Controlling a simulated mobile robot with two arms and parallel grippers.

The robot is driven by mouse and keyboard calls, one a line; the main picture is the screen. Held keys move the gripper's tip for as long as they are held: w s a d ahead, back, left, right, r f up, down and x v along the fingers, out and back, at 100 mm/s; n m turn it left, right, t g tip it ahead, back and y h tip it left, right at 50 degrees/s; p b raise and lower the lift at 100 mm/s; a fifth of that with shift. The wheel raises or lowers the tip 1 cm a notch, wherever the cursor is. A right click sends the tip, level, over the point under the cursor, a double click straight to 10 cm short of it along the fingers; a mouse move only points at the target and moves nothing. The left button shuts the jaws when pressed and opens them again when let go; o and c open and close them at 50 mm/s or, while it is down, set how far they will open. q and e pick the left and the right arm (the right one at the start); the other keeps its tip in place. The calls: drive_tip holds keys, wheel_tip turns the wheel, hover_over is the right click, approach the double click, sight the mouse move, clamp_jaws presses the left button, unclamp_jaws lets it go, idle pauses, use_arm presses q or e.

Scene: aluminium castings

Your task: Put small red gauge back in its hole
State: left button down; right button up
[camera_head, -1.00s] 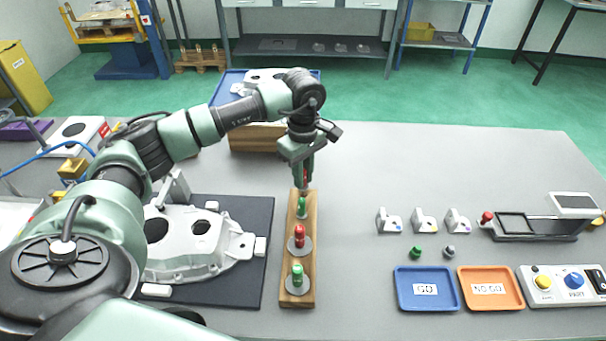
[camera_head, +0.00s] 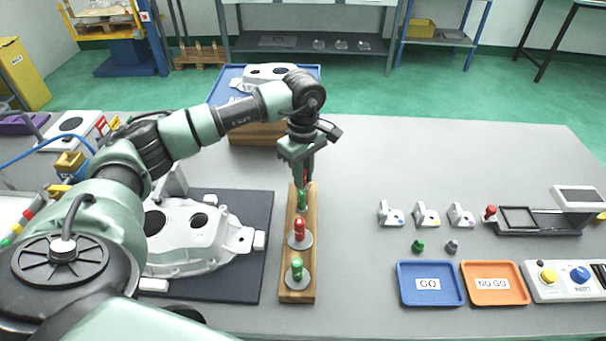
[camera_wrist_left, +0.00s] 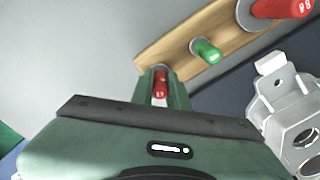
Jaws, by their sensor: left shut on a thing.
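The small red gauge (camera_wrist_left: 161,84) is between the fingers of my left gripper (camera_wrist_left: 161,92), which is shut on it. In the head view my left gripper (camera_head: 304,180) points down over the far end of the wooden gauge rack (camera_head: 288,270), and only a little red shows there. In the wrist view the gauge is at the end of the rack (camera_wrist_left: 160,55); its lower end and the hole are hidden, so I cannot tell whether it is in the hole. The small green gauge (camera_head: 302,203) stands just in front. My right gripper is not in view.
A larger red gauge (camera_head: 299,229) and a larger green gauge (camera_head: 297,268) stand nearer on the rack. A grey casting (camera_head: 190,250) lies on a dark mat (camera_head: 260,205) to the left. The table right of the rack is clear up to several small parts and the blue GO tray (camera_head: 430,302).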

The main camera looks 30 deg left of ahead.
use_arm(q)
drive_tip(key=shift+f, duration=0.2)
drive_tip(key=c, duration=1.3)
unclamp_jaws()
drive_tip(key=shift+r, duration=0.1)
wheel_tip(320, 180, up, 8)
drive_tip(key=shift+f+b, duration=0.15)
drive_tip(key=shift+b, duration=0.65)
